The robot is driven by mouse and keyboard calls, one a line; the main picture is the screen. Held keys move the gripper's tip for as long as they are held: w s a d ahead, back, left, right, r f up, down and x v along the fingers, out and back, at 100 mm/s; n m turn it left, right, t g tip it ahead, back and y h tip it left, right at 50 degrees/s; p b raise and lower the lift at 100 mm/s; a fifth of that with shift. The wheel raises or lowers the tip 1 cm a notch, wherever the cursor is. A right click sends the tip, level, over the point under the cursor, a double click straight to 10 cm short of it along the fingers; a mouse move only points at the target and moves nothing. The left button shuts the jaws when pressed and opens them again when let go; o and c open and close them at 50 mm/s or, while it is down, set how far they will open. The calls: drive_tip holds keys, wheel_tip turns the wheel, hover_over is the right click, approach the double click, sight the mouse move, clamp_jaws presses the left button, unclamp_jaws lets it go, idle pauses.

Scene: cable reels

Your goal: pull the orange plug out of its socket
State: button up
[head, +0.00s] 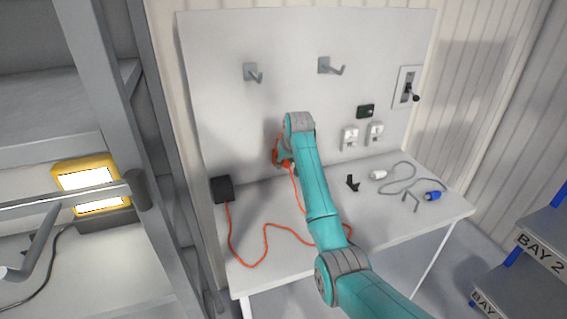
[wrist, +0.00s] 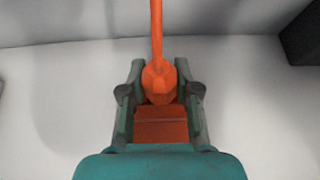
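The orange plug (wrist: 159,82) sits between the two fingers of my gripper (wrist: 160,92) in the wrist view, and both fingers appear to press on its sides. Its orange cable runs up from it in that view. A darker orange block lies between the fingers, nearer the palm; I cannot tell whether it is part of the plug. In the head view my gripper (head: 284,163) is low at the white backboard, beside orange parts partly hidden by my arm. The socket is not clearly seen, and the joint between plug and socket is hidden.
The orange cable (head: 265,228) lies slack across the white table (head: 390,238) to a black box (head: 222,190) at left. Hooks (head: 252,73), white sockets (head: 350,138) and a lever switch (head: 409,90) are on the backboard. A blue plug (head: 433,196) lies at right.

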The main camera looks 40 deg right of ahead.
clamp_jaws()
drive_tip(key=shift+s+a, duration=0.25)
drive_tip(key=shift+s, duration=0.55)
drive_tip(key=shift+s+a, duration=0.2)
drive_tip(key=shift+s, duration=0.6)
drive_tip(key=shift+s+a, duration=0.25)
drive_tip(key=shift+s, duration=0.55)
idle(1.0)
drive_tip(key=shift+s, duration=0.1)
